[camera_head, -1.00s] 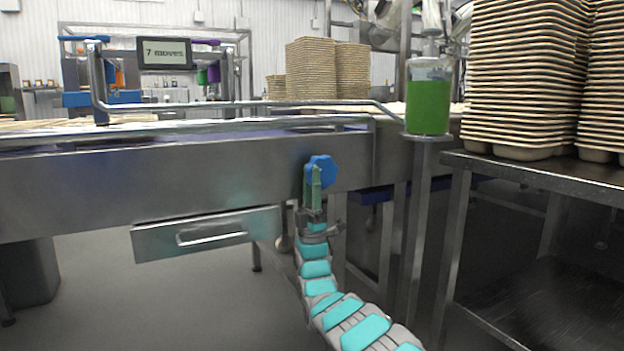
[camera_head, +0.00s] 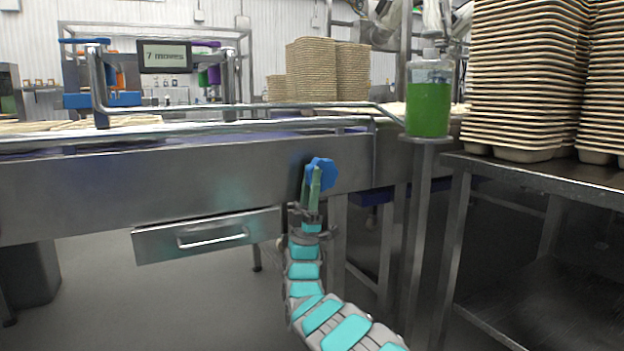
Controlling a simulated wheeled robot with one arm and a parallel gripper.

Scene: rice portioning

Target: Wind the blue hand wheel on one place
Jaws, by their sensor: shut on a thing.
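The blue hand wheel (camera_head: 323,171) is a small lobed knob on the front face of the grey conveyor side. My gripper (camera_head: 312,186) reaches up from below with its green fingers on the wheel's left and lower part. It is shut on the wheel. The fingers hide part of the wheel. A small display (camera_head: 165,56) above the conveyor reads "7 moves".
A steel guard rail (camera_head: 250,105) runs above the conveyor side (camera_head: 100,185). A drawer with a handle (camera_head: 207,236) hangs below it. A green-filled container (camera_head: 428,108) stands on a post to the right. Tall tray stacks (camera_head: 525,70) fill a steel table (camera_head: 560,174).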

